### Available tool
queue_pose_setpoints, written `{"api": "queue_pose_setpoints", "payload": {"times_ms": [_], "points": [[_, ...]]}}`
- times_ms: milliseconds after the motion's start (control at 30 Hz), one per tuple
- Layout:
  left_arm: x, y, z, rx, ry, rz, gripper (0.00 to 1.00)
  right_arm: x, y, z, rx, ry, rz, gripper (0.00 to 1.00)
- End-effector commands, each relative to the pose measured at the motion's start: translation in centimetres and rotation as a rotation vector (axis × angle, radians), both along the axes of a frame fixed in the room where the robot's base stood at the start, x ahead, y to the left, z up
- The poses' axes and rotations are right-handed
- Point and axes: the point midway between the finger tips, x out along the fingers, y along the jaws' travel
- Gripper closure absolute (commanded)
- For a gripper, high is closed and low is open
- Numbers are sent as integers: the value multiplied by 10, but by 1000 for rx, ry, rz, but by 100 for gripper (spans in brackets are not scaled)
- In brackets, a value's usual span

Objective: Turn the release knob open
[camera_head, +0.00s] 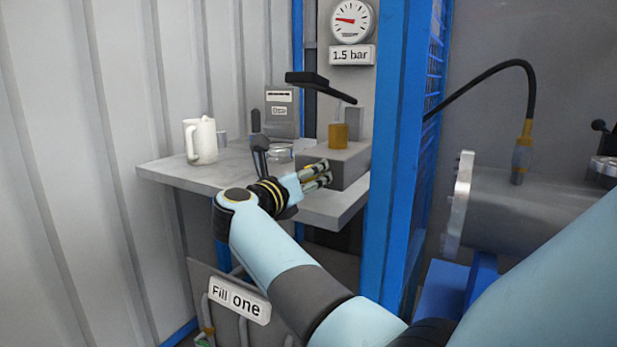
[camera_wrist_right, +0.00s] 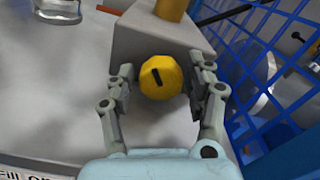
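The yellow release knob (camera_wrist_right: 161,77) sits on the front face of a grey block (camera_wrist_right: 165,38) in the right wrist view. A short black mark on it runs close to upright in that picture. My right gripper (camera_wrist_right: 164,82) is open, with one finger on each side of the knob and a narrow gap showing on both sides. In the head view the right gripper (camera_head: 319,175) is at the front of the grey block (camera_head: 347,163), and its fingers hide the knob. My left gripper is not in view.
An ochre cylinder (camera_head: 338,135) stands on the block. The grey shelf (camera_head: 185,173) holds a white jug (camera_head: 203,142), a glass dish (camera_head: 280,153) and a grey box (camera_head: 282,113). A blue post (camera_head: 394,150) and blue mesh (camera_wrist_right: 262,85) stand close on the right. A gauge (camera_head: 351,20) hangs above.

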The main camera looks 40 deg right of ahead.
Motion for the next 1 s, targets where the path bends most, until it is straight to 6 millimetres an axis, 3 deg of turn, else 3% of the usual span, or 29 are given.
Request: {"api": "queue_pose_setpoints", "payload": {"times_ms": [367, 800, 1000], "points": [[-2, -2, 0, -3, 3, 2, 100, 0, 0, 3, 2, 0, -2, 36], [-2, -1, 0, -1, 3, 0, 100, 0, 0, 81, 2, -2, 0, 36], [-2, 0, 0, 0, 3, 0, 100, 0, 0, 98, 1, 0, 0, 36]]}}
